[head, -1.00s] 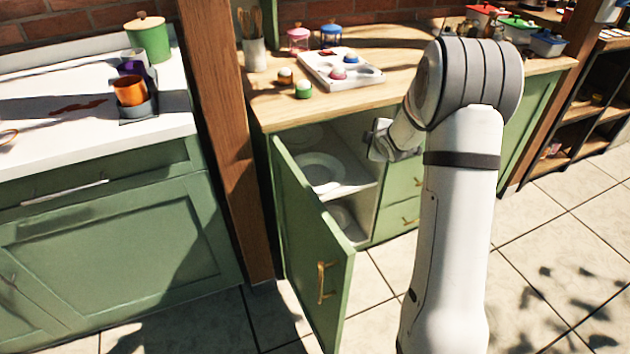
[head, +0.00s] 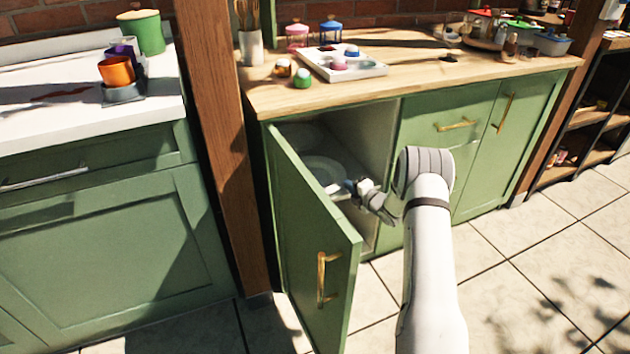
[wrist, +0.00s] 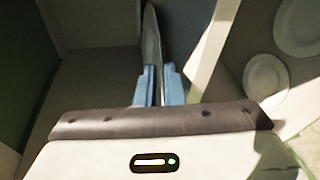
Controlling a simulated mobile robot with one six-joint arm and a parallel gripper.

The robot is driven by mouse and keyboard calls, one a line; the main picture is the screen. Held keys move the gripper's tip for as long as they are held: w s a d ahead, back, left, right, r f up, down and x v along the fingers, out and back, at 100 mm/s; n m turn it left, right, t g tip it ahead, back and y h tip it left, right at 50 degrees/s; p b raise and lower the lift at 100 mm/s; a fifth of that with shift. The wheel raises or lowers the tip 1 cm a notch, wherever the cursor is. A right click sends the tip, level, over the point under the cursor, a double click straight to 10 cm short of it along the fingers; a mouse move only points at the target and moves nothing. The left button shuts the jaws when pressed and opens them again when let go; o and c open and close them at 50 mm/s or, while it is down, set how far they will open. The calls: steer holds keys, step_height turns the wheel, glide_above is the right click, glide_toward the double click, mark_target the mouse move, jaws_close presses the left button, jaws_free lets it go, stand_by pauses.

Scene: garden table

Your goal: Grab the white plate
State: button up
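The white plate (head: 323,167) lies on the shelf inside the open green cabinet, partly hidden by the door. My gripper (head: 343,189) is inside the cabinet opening, at the plate's right front rim. In the wrist view, the plate (wrist: 151,38) shows nearly edge-on, with its rim running down between the two blue fingers of my gripper (wrist: 158,85). The fingers stand close together on both sides of the rim. I cannot tell whether both touch it.
The cabinet door (head: 312,235) stands open at the left of the arm. Two more plates show at the right of the wrist view, one higher (wrist: 300,27) and one lower (wrist: 267,78). A wooden countertop (head: 415,92) is above. The tiled floor at right is clear.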

mark_target(341, 181)
steer(key=x, duration=0.3)
steer(key=shift+w+f+b, duration=0.2)
steer(key=shift+b, duration=0.2)
steer(key=shift+r, duration=0.1)
jaws_close()
stand_by(0.9)
steer(key=shift+r, duration=0.1)
